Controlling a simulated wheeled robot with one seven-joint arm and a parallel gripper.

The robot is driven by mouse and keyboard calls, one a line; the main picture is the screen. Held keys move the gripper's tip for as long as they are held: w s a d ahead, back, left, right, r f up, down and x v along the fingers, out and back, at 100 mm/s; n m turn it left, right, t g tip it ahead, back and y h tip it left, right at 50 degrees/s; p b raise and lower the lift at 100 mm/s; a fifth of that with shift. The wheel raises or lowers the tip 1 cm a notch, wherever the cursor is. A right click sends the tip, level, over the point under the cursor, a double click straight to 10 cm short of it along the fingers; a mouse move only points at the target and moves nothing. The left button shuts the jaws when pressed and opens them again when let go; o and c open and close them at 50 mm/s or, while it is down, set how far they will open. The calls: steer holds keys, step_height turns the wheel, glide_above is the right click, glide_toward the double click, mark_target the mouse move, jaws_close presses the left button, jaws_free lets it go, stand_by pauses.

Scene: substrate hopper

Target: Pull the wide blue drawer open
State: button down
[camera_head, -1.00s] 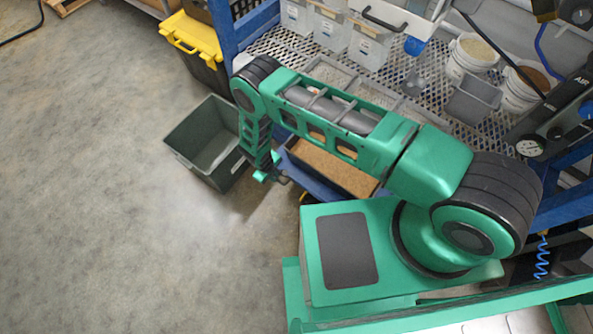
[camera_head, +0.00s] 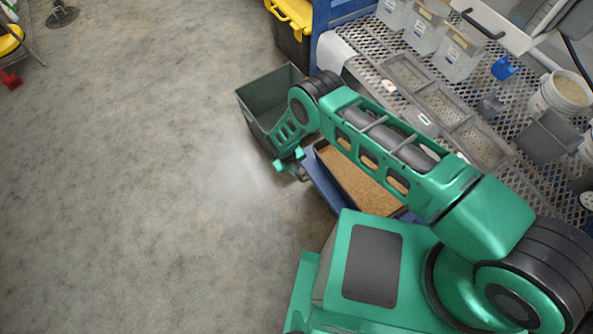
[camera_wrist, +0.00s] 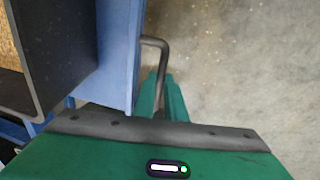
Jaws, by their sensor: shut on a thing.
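The wide blue drawer (camera_head: 322,187) stands out from under the mesh worktop in the head view, with a dark tray of brown substrate (camera_head: 365,190) inside it. My arm covers part of it. In the wrist view its blue front (camera_wrist: 117,60) runs down left of centre, with a dark bent-bar handle (camera_wrist: 155,42) on its outer side. My gripper (camera_head: 290,164) is at the drawer's front. In the wrist view the green fingers (camera_wrist: 166,92) are shut on the handle bar. The exact contact is partly hidden.
A grey-green open bin (camera_head: 256,98) stands on the floor close beside my forearm and the drawer. A black tote with a yellow lid (camera_head: 293,12) is behind it. The mesh worktop (camera_head: 385,75) holds containers and shallow trays.

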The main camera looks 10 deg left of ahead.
steer(key=shift+s+d, duration=0.1)
steer(key=c, duration=1.8)
jaws_free()
steer(key=r, duration=0.3)
steer(key=s+a+r, duration=0.1)
steer(key=r, duration=0.6)
steer(key=shift+s+a+r, duration=0.15)
steer(key=shift+a+r, duration=0.05)
steer(key=shift+r, duration=0.05)
